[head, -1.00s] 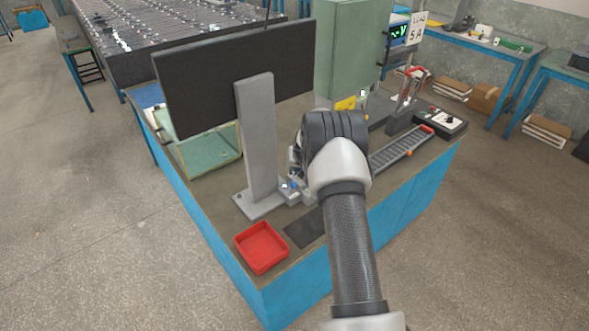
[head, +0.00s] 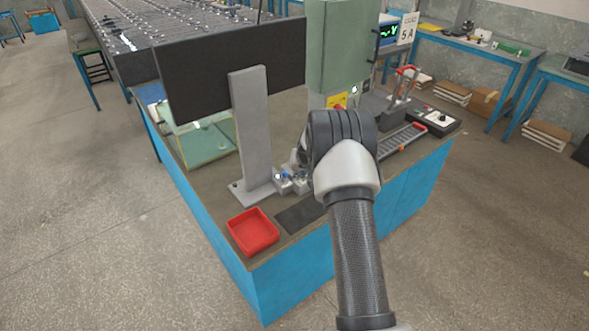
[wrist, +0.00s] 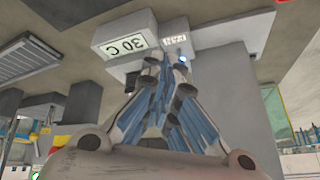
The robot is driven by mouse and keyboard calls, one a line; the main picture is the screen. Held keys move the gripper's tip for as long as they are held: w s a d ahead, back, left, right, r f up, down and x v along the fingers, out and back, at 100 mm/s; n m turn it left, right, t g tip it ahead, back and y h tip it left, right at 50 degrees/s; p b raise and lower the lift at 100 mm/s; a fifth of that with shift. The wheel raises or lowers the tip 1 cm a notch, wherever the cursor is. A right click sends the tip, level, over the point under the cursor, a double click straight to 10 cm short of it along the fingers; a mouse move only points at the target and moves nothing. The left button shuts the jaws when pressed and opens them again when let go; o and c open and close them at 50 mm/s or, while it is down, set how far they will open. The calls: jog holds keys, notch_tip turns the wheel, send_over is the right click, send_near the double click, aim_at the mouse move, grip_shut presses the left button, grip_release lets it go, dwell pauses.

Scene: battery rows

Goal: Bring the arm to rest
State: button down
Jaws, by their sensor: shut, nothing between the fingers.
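My arm (head: 352,215) reaches from the bottom of the head view over the workbench (head: 213,198), its dark joint hiding part of the bench top. In the head view my gripper is mostly hidden behind the arm. In the wrist view my gripper (wrist: 165,72) is shut and empty, its blue-grey fingers together.
A grey upright post (head: 252,130) with a dark panel (head: 205,85) stands left of the arm. A red tray (head: 253,232) and a dark mat (head: 300,214) lie at the near edge. A green cabinet (head: 338,45) stands behind. Floor is clear at the left.

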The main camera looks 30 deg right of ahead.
jog(key=s+a+r+n+y, duration=0.1)
jog(key=s+a+r, duration=0.2)
jog(key=a+r, duration=0.85)
jog(key=s+a+r+n, duration=0.2)
jog(key=s+a+r, duration=0.8)
jog(key=s+r, duration=0.3)
jog(key=s+a+r+n, duration=0.1)
jog(key=s+a, duration=0.3)
jog(key=s, duration=0.9)
jog(key=s+a+r+n+g, duration=0.1)
jog(key=s+a, duration=0.4)
jog(key=s, duration=0.9)
jog(key=shift+r+n+y, duration=0.15)
jog(key=shift+n+y, duration=0.25)
